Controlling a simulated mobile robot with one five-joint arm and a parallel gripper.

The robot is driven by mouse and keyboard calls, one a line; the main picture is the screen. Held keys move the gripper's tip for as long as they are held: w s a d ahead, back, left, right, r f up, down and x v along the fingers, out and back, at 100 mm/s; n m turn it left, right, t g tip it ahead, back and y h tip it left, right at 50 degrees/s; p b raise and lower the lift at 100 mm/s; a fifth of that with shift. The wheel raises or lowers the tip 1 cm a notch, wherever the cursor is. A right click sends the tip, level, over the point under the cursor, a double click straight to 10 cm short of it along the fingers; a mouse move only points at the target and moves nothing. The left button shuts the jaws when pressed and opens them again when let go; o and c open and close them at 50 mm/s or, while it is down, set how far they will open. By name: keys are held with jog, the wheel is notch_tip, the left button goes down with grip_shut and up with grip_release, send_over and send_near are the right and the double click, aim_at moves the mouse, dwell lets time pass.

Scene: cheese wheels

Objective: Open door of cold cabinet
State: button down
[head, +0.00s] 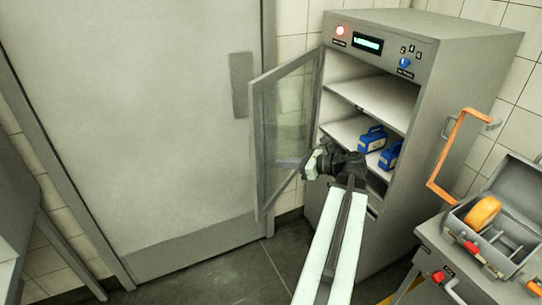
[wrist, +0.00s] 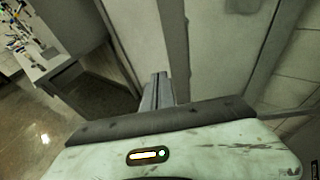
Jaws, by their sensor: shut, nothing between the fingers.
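The cold cabinet (head: 455,110) is a grey upright box with a lit display on its top panel. Its glass door (head: 283,112) has a grey frame and stands swung out to the left, so the shelves show. My gripper (head: 312,164) is at the inner side of the door, near the edge closest to the cabinet, in front of the opening. I cannot tell whether it touches the door. In the wrist view the fingers (wrist: 158,92) are together with nothing between them. My arm hides part of the lower shelves.
Two blue items (head: 372,139) stand on a cabinet shelf. At right, a table carries an open grey case (head: 508,215) with an orange wheel (head: 483,213); an orange handle-like frame (head: 441,160) rises beside it. A large closed grey door (head: 150,120) is at left. Floor between is clear.

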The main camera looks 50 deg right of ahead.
jog(key=m+h, duration=0.1)
send_near(258, 157)
jog(key=b+x, duration=0.2)
jog(key=x, duration=0.1)
jog(key=b+x, duration=0.1)
jog(key=x, duration=0.1)
jog(key=shift+d+f, duration=0.1)
jog(key=shift+f, duration=0.25)
jog(key=shift+w, duration=0.65)
